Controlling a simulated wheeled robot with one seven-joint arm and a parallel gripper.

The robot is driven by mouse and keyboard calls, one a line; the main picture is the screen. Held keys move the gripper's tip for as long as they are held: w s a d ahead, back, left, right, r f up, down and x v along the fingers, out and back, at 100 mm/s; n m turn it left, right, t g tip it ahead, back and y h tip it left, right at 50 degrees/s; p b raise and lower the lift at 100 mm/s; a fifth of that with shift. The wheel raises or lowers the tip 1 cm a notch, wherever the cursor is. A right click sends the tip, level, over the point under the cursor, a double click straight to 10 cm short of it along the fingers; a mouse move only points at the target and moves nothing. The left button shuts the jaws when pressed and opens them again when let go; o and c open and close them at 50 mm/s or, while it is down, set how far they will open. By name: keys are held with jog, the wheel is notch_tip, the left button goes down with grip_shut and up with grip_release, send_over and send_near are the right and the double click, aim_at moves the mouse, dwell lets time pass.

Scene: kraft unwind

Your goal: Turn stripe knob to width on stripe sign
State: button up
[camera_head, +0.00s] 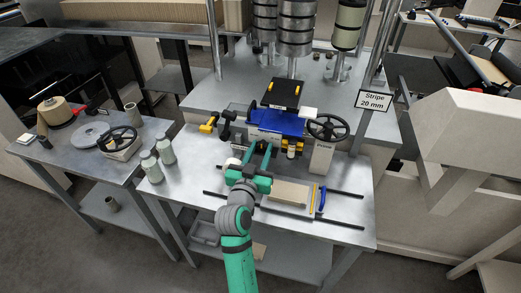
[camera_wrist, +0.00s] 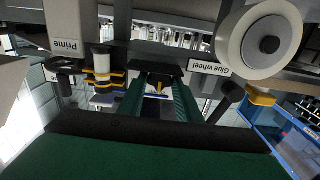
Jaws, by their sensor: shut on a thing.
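The stripe sign (camera_head: 373,101) stands at the right of the machine and reads "Stripe 20 mm". My gripper (camera_head: 262,149) reaches to the front of the machine, below the blue part. In the wrist view its two green fingers (camera_wrist: 160,82) are shut on a small dark piece with a yellow mark, which I take for the stripe knob (camera_wrist: 158,92). The fingers hide most of the knob, and I cannot read a scale or its setting. In the head view the knob is hidden by my gripper.
The handwheel (camera_head: 328,127) stands right of my gripper. In the wrist view, a pale wheel (camera_wrist: 262,40) is by the "Glue wheel" label (camera_wrist: 208,68), with a "Prime" label (camera_wrist: 69,47) opposite. A flat tray (camera_head: 289,192) lies in front; two bottles (camera_head: 165,148) stand left.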

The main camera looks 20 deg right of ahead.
dwell(0.3)
jog(key=o, duration=1)
jog(key=shift+o, duration=0.2)
jog(key=v, duration=1.1)
jog(key=shift+w, duration=0.1)
